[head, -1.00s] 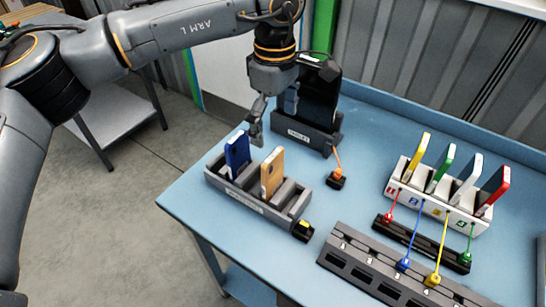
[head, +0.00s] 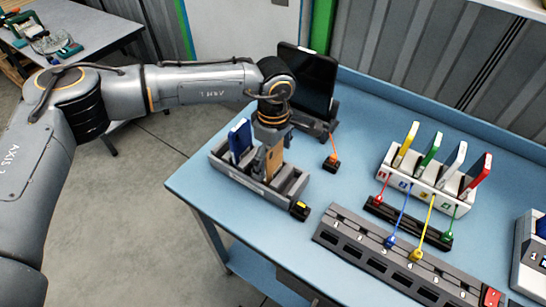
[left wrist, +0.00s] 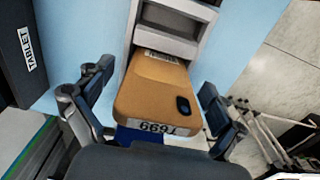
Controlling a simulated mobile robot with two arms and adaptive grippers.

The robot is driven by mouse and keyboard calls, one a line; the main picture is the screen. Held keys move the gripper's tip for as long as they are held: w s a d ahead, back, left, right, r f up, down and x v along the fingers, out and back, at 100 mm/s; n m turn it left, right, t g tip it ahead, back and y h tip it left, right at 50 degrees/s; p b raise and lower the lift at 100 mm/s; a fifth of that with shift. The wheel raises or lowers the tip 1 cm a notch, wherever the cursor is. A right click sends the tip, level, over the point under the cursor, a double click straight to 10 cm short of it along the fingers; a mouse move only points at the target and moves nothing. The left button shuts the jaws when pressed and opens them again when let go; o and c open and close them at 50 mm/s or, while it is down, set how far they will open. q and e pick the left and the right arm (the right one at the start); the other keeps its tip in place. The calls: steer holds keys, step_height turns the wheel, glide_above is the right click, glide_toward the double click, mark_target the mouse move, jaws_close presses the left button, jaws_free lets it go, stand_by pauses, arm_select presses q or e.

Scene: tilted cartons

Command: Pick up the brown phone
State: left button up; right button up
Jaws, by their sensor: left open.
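The brown phone (head: 274,158) stands upright in a slot of the dark grey rack (head: 291,186) at the left of the blue table. My left gripper (head: 266,160) is right at it, coming down from above and partly hiding it. In the left wrist view the brown phone (left wrist: 165,95) lies between the two open fingers (left wrist: 150,112), with gaps on both sides. My right gripper is out of view.
A black tablet (head: 305,82) stands in its holder behind the rack. A small block with an orange cable (head: 332,163) is right of the rack. A white rack (head: 425,190) with coloured cards and a dark long block (head: 385,262) fill the right side.

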arm_select(q)
steer(key=shift+f, duration=0.15)
steer(key=shift+c, duration=0.2)
steer(key=c, duration=1.1)
steer(key=shift+c, duration=0.4)
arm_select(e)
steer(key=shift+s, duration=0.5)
